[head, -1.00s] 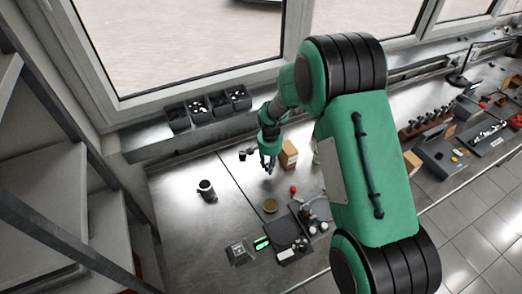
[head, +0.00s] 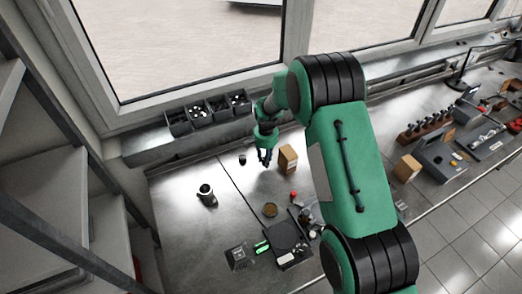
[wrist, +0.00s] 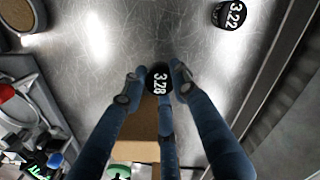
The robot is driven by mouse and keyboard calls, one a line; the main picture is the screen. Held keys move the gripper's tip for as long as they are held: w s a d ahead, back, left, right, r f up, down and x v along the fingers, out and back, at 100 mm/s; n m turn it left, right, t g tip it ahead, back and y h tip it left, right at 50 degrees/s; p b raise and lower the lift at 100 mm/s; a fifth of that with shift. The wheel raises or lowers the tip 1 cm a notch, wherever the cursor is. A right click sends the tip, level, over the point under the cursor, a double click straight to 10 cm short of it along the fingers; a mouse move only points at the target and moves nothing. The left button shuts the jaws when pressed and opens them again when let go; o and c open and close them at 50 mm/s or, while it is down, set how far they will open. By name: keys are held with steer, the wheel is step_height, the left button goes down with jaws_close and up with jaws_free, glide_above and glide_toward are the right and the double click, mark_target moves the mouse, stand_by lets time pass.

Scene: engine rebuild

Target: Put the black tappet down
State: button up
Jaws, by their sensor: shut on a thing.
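My gripper (wrist: 157,84) is shut on a black tappet (wrist: 158,76) with the white number 3.28 on its top face. In the wrist view it sits between the fingertips, over the bare metal bench (wrist: 105,60). In the head view my gripper (head: 265,158) hangs over the bench, left of a cardboard box (head: 288,156); the held tappet cannot be made out there. A second black tappet (wrist: 229,14), marked 3.22, stands on the bench apart from my gripper. It shows as a small dark cylinder (head: 242,160) left of my gripper in the head view.
The cardboard box (wrist: 137,128) is close beside my fingers. A dark mug (head: 207,195) stands to the left. A round brown dish (head: 270,210) and a dark scale (head: 284,235) are nearer. Black bins (head: 221,106) line the window. Bench around the second tappet is clear.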

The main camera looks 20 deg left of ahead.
steer(key=shift+w+a+f+p, duration=0.15)
steer(key=shift+w+a, duration=0.7)
steer(key=shift+w, duration=0.5)
steer(key=shift+w+a+f+p, duration=0.2)
steer(key=shift+w+a, duration=0.65)
steer(key=shift+w, duration=0.45)
steer(key=shift+w+a+f+p, duration=0.15)
steer(key=shift+w+a, duration=0.7)
steer(key=shift+w, duration=0.5)
steer(key=shift+f+p, duration=0.35)
steer(key=shift+f, duration=1.3)
steer(key=shift+f, duration=0.1)
steer(key=shift+f, duration=0.15)
steer(key=o, duration=1.1)
steer(key=shift+o, duration=0.2)
steer(key=shift+r, duration=0.25)
